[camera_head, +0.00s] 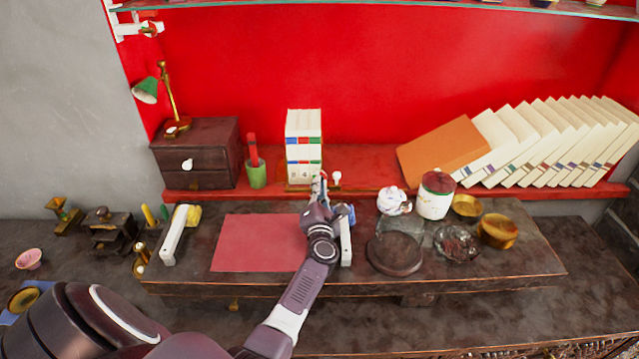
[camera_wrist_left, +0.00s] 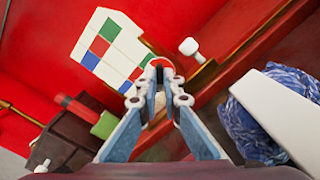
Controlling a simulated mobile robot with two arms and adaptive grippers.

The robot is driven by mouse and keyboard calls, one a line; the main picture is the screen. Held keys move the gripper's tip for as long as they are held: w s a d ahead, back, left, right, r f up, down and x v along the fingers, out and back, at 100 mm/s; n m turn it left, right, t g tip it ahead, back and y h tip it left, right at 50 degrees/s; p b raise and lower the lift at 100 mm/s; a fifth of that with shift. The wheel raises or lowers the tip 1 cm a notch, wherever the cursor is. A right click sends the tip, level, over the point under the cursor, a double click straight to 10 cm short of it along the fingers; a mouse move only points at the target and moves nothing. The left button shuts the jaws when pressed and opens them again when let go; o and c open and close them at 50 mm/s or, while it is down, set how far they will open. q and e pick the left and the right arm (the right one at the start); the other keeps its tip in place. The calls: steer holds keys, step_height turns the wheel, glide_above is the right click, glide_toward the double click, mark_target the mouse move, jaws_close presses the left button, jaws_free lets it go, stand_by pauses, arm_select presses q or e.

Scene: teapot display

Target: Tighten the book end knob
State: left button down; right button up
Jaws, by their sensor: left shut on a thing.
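White books (camera_head: 303,135) with red, blue and green bands stand upright at the middle of the red shelf; they also show in the wrist view (camera_wrist_left: 108,50). The book end (camera_head: 298,188) is a brass-coloured strip at their foot. A white knob (camera_head: 336,177) stands free just right of the books, and shows in the wrist view (camera_wrist_left: 188,46). My left gripper (camera_head: 319,182) is in front of the books' lower right corner. Its fingers (camera_wrist_left: 160,75) are shut on a small whitish knob, mostly hidden between them. My right gripper is out of view.
A red mat (camera_head: 255,243) lies on the low dark table (camera_head: 450,280). A white bar (camera_head: 346,240) and a blue patterned item (camera_wrist_left: 265,115) lie close right of my arm. A teapot (camera_head: 393,200) and a canister (camera_head: 435,195) stand further right. Leaning books (camera_head: 510,140) fill the right shelf.

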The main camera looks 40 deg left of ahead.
arm_select(q)
steer(key=m+p, duration=0.1)
steer(key=m, duration=0.3)
steer(key=shift+m+p, duration=0.8)
steer(key=shift+m, duration=1.1)
steer(key=shift+f, duration=0.1)
steer(key=c, duration=2.1)
jaws_free()
steer(key=shift+s+d, duration=0.1)
steer(key=v, duration=0.7)
steer(key=shift+s+d, duration=0.15)
